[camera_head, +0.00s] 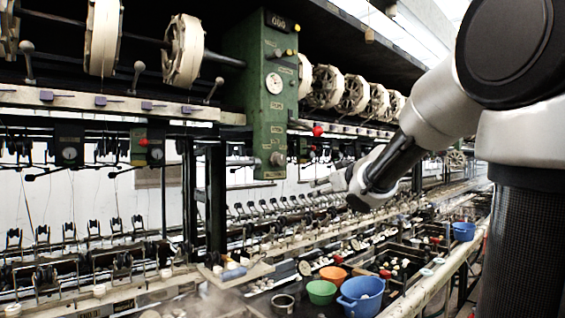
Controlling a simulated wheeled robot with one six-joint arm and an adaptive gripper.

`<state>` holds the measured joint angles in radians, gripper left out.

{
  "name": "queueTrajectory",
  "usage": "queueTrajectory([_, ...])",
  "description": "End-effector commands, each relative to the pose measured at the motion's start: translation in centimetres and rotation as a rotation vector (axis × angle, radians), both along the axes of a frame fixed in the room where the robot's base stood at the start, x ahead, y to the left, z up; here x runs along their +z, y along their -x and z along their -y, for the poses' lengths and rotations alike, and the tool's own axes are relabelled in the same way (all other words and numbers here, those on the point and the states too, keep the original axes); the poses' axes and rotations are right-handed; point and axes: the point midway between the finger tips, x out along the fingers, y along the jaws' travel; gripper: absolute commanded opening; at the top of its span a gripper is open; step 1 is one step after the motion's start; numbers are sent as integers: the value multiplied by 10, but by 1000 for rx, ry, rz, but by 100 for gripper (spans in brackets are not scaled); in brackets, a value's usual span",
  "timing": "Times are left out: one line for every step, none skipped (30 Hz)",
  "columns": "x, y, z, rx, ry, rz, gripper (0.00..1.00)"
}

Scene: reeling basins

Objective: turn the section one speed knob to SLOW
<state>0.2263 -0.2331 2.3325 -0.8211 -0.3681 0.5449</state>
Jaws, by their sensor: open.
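A tall green control column (238,95) stands left of centre, with a round dial and several small labels too small to read. A round grey knob (277,158) sits low on its face; it looks like the speed knob, but its pointer direction cannot be made out. My gripper (322,185) is open and empty, to the right of and slightly below the knob, apart from it. Its fingers point left and are small in view.
A red ball-ended lever (318,131) sticks out right of the column. White reels (183,52) line the machine above. Below are a blue basin (361,297), a green bowl (321,292) and an orange bowl (333,273). A pale rail (430,290) runs along the right.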

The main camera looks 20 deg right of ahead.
Motion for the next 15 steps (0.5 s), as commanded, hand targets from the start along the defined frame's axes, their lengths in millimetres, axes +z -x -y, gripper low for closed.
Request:
queueTrajectory([22, -6, -23, 83, -30, 70, 55])
queueTrajectory([34, -6, -36, 131, -51, 108, 55])
queueTrajectory([47, -5, -51, 188, -79, 146, 55])
queueTrajectory([54, -4, -61, 224, -102, 168, 55])
queueTrajectory([60, -3, -69, 255, -123, 185, 55])
queueTrajectory([66, -1, -77, 285, -151, 200, 55])
queueTrajectory([69, 1, -82, 302, -170, 210, 55])
queueTrajectory([72, 1, -85, 314, -188, 218, 55])
queueTrajectory([74, 1, -87, 322, -210, 223, 55])
queueTrajectory([74, -1, -88, 321, -220, 222, 55])
queueTrajectory([74, -4, -89, 319, -224, 219, 55])
queueTrajectory([74, -8, -91, 320, -225, 218, 55])
queueTrajectory([74, -12, -93, 320, -225, 218, 55])
queueTrajectory([74, -16, -95, 320, -224, 218, 55])
queueTrajectory([73, -23, -98, 320, -224, 217, 55])
